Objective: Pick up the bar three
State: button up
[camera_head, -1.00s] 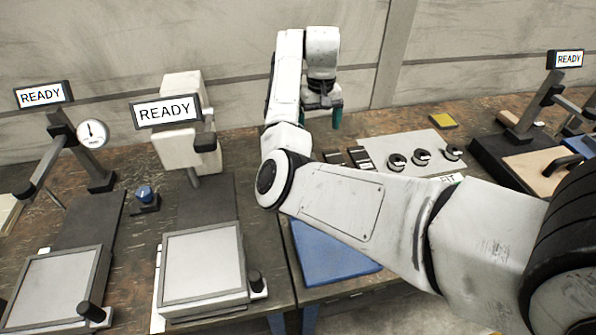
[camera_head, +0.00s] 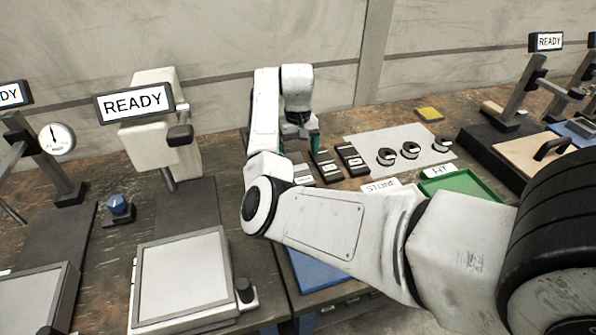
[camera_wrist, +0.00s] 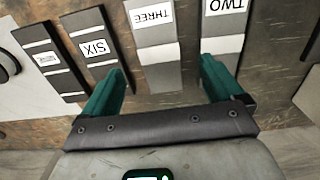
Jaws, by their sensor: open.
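In the wrist view, the bar three (camera_wrist: 155,50) is a grey-and-white bar with a white label reading THREE, upside down. My gripper (camera_wrist: 165,66) is open, with its green fingers on either side of this bar in the picture. The gap in height is hard to judge. The bar two (camera_wrist: 222,45), also grey and white, lies to the right, partly behind the right finger. The dark bar six (camera_wrist: 92,45) lies to the left. In the head view, my gripper (camera_head: 299,143) hangs over the left end of the bar row, where labels are too small to read.
Another dark bar (camera_wrist: 46,60) lies beyond bar six. In the head view, a pale mat (camera_head: 410,140) holds three dark round pieces. A green tray (camera_head: 465,185), a yellow pad (camera_head: 429,114) and a STONE label (camera_head: 381,187) are nearby. A READY device (camera_head: 150,130) stands left.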

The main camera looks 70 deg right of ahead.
aim_at(298, 168)
jog(key=shift+d+f+p, duration=0.15)
jog(key=shift+f+p, duration=0.15)
jog(key=shift+f, duration=2.75)
grip_shut()
jog(key=shift+r, duration=0.15)
